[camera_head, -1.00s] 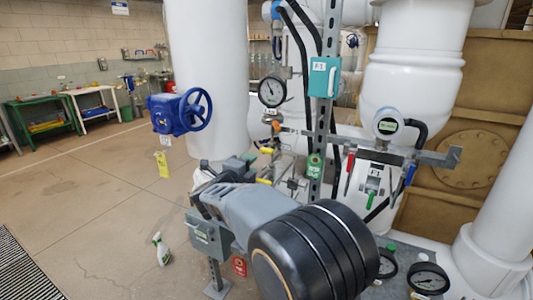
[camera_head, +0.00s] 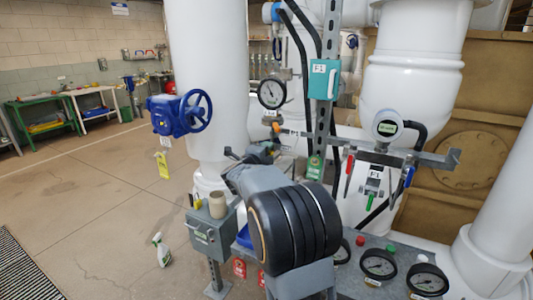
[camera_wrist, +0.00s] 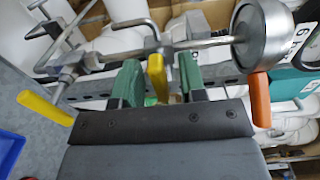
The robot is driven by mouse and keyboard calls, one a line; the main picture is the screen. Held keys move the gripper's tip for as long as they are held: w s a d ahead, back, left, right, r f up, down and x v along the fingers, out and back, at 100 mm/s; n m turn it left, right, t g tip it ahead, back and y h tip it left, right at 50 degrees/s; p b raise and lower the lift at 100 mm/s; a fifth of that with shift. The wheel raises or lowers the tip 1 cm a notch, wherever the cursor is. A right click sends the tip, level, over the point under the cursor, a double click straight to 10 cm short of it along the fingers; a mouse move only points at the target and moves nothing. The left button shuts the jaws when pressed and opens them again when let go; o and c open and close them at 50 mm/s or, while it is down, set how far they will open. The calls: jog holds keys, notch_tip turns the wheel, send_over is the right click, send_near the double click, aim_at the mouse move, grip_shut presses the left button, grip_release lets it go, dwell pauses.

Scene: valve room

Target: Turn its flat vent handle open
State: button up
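In the wrist view a flat yellow handle (camera_wrist: 157,76) stands between the two green fingertips of my gripper (camera_wrist: 160,82). Narrow gaps show on both sides of it, so the gripper looks open around it. The handle joins a metal pipe fitting behind. A second yellow handle (camera_wrist: 45,108) is at the left and an orange handle (camera_wrist: 261,100) at the right of the same piping. The orange handle also shows below the dial gauge in the head view (camera_head: 276,128). There, my gripper (camera_head: 260,153) is at the piping, its fingertips mostly hidden. No vent label is readable.
A dial gauge (camera_head: 271,94) sits above the piping; its round metal body (camera_wrist: 264,35) shows in the wrist view. A steel post (camera_head: 322,115) with a teal box (camera_head: 324,79) stands right of my gripper. A blue valve wheel (camera_head: 195,111) is left.

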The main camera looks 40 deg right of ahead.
grip_shut()
jog(key=shift+n+p, duration=0.3)
jog(key=n+p, duration=0.2)
jog(key=n, duration=0.1)
jog(key=shift+r, duration=0.2)
jog(key=n+p, duration=0.4)
jog(key=n, duration=0.1)
jog(key=n+p, duration=0.3)
jog(key=n, duration=0.1)
jog(key=shift+n+p, duration=0.35)
jog(key=shift+n, duration=0.05)
jog(key=shift+f+n+p, duration=0.2)
jog(key=shift+n+p, duration=1.25)
jog(key=shift+n, duration=0.75)
